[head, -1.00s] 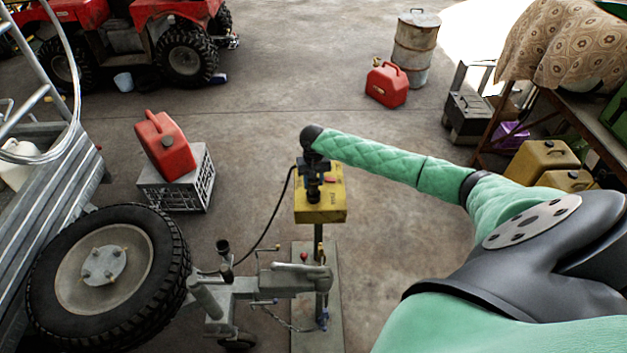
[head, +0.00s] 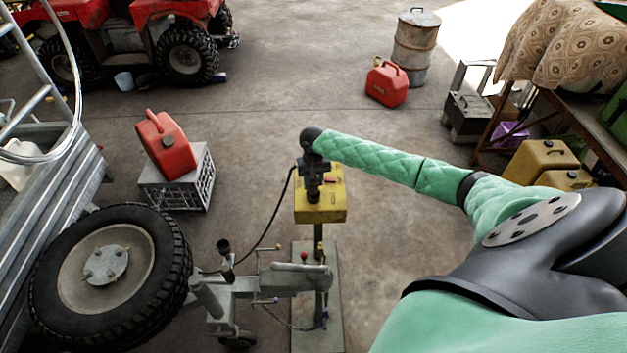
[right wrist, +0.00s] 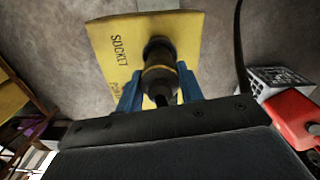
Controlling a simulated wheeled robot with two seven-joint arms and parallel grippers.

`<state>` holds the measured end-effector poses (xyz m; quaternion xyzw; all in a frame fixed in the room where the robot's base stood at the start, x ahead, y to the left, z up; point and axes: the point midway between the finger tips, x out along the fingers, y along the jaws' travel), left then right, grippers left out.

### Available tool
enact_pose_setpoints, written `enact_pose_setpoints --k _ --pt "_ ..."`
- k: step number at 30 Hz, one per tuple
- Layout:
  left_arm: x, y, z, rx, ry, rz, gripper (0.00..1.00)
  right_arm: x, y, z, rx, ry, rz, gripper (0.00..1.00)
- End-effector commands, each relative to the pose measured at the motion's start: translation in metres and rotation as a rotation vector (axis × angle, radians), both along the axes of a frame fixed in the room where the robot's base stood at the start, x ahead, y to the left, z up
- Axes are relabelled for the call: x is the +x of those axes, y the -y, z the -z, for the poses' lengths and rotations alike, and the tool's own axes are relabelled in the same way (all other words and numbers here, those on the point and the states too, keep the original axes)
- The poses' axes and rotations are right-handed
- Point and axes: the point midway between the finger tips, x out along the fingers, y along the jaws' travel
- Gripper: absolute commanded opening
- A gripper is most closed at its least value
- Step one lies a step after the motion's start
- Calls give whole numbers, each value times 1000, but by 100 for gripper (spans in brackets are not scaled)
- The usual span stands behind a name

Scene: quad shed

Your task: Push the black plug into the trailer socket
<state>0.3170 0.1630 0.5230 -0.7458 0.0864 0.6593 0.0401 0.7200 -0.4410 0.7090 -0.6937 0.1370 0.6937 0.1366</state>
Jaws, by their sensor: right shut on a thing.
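The yellow socket box (head: 333,204) stands on a post above the trailer hitch. Its face with the lettering "SOCKET" shows in the right wrist view (right wrist: 112,62). The black plug (right wrist: 158,72) is between the blue fingers of my right gripper (right wrist: 160,98), which is shut on it. The plug's far end is against or very close to a dark round socket on the box; I cannot tell how deep it sits. In the head view my right gripper (head: 314,186) is over the box and hides most of the plug. My left gripper is not in view.
A black cable (head: 270,228) hangs in a curve from the plug to the trailer drawbar (head: 250,285). A red can (head: 166,148) sits on a grey crate (head: 190,192).

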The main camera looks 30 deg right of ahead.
Motion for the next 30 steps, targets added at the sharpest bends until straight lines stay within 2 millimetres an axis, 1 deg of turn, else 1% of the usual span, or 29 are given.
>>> enact_pose_setpoints --k 10,30 --pt "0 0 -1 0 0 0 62 0 0 -1 0 0 0 13" --pt "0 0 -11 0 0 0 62 0 1 -1 0 0 1 13"
